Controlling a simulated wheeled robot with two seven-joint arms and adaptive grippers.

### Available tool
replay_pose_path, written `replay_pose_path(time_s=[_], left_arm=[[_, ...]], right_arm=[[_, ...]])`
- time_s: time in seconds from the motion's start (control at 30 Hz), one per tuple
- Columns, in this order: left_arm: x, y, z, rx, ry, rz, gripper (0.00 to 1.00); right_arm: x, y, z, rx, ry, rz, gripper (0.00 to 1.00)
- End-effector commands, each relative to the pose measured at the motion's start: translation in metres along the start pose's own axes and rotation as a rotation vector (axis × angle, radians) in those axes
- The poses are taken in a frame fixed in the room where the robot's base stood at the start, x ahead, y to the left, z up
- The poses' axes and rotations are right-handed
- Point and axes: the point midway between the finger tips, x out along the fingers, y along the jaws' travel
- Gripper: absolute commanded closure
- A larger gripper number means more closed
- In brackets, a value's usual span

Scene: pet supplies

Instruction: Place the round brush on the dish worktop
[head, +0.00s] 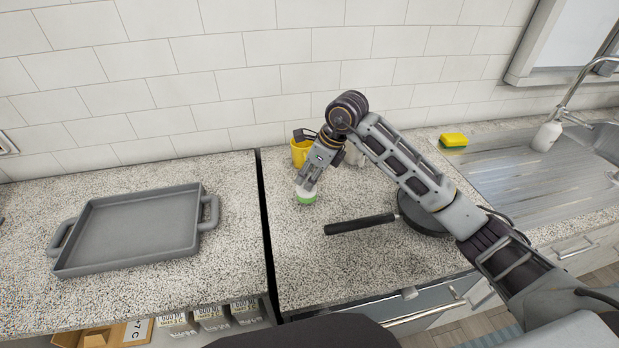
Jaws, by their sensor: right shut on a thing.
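My right gripper (308,183) reaches over the right-hand speckled worktop (310,265) from the right side. It is shut on a small round brush (306,197) with a white upper part and a green rim, held pointing down. The brush is at or just above the worktop, close to its left edge; I cannot tell whether it touches. The gripper's fingers hide the top of the brush. My left gripper is not in view.
A yellow cup (299,152) stands behind the gripper. A dark pan with its handle (360,224) lies to the right, partly under my arm. A yellow sponge (453,140) lies by the sink. A grey tray (135,230) rests on the left counter, across a dark gap.

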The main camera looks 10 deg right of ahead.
Motion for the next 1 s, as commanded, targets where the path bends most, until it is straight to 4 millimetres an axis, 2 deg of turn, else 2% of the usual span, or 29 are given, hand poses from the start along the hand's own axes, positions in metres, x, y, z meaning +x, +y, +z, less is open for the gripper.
replay_pose_path(time_s=[0.17,0.63,0.67,0.8,1.0], left_arm=[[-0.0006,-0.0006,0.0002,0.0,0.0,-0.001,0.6],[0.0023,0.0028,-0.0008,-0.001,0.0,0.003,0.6],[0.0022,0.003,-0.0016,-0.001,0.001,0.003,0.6],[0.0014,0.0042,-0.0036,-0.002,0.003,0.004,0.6],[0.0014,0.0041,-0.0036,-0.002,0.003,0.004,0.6]], right_arm=[[0.0099,0.0,-0.004,0.0,-0.001,0.0,0.87],[0.0137,0.0,-0.0056,-0.001,0.0,0.0,0.87],[0.014,0.0001,-0.0058,-0.001,0.0,0.0,0.64],[0.0134,0.0002,-0.0055,-0.001,0.0,0.0,0.46],[0.0133,0.0001,-0.0055,-0.001,0.0,0.0,0.43]])
